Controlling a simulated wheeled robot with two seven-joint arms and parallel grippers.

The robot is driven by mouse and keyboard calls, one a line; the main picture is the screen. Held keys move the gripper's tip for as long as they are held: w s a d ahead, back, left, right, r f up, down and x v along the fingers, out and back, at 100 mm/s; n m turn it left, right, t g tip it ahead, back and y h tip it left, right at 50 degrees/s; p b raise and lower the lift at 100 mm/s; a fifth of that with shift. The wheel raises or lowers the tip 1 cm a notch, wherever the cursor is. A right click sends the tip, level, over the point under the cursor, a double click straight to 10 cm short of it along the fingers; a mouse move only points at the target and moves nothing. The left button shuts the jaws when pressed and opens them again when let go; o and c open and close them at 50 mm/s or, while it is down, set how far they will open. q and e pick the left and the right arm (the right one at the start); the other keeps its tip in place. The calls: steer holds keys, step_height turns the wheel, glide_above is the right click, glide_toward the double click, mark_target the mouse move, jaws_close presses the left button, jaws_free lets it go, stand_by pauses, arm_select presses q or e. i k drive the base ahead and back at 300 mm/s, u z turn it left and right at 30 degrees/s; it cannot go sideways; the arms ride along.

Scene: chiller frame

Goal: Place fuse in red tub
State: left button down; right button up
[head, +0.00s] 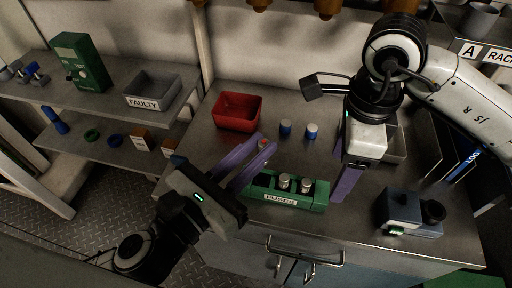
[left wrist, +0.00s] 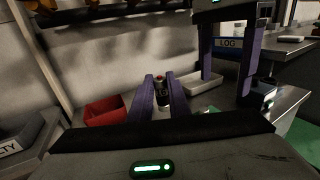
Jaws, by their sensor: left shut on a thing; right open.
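The red tub (head: 237,111) stands open on the steel bench, left of centre in the head view. It also shows in the left wrist view (left wrist: 104,110). My left gripper (head: 259,149) is shut on a fuse (left wrist: 161,86), a dark cylinder with a red top. It holds the fuse above the bench, to the right of and nearer than the tub; only its top shows clearly in the head view. My right gripper (head: 343,166) is open and empty, right of the fuse box. The green fuse box (head: 258,192), labelled FUSES, holds two silver-capped fuses (head: 285,182).
A dark device (head: 411,212) sits at the bench's right front. A grey tray (head: 393,149) lies partly behind my right gripper. A grey FAULTY bin (head: 153,93) stands on the left shelf.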

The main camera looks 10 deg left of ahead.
mark_target(235, 126)
steer(key=k, duration=1)
